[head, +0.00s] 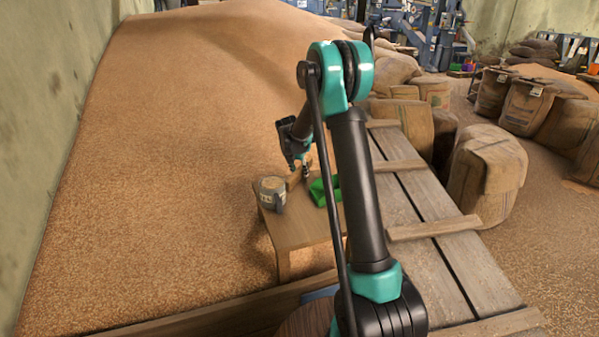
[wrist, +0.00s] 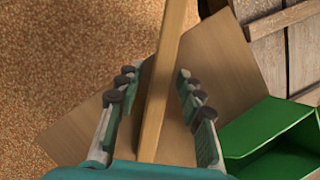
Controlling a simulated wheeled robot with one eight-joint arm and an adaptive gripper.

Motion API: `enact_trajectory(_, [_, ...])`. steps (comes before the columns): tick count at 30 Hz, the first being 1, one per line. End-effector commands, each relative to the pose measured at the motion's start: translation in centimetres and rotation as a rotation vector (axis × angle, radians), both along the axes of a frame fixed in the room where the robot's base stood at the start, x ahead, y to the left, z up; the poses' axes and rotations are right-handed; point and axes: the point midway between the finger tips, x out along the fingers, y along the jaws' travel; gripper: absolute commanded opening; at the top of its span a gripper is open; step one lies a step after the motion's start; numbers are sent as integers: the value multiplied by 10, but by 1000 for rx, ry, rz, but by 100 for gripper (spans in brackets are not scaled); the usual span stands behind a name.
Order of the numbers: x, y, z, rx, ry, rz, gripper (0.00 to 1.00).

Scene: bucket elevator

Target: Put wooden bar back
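The wooden bar (wrist: 165,75) is long and pale brown and runs from the bottom to the top edge of the wrist view, slightly tilted, above or on a small wooden table (wrist: 222,72). My gripper (wrist: 158,88) is open, with one finger on each side of the bar and a visible gap on both sides. In the head view my gripper (head: 299,172) is low over the small table (head: 298,235), between a cup and a green bin. The bar is mostly hidden there. Its height above the tabletop is hard to tell.
A grey metal cup (head: 269,189) stands at the table's left, and a green bin (head: 322,191) at its right; the bin (wrist: 272,135) also shows in the wrist view. A large grain heap (head: 180,150) lies behind and left. A plank platform (head: 415,215) and sacks (head: 487,170) are at right.

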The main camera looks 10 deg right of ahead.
Motion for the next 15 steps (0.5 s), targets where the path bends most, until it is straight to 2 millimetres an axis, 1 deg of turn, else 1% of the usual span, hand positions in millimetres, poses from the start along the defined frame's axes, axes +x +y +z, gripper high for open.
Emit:
enact_trajectory(5, [-8, 5, 23, 0, 0, 1, 37])
enact_trajectory(12, [-24, 16, 69, -1, 0, 2, 37])
enact_trajectory(15, [-30, 20, 85, 0, 0, 1, 37])
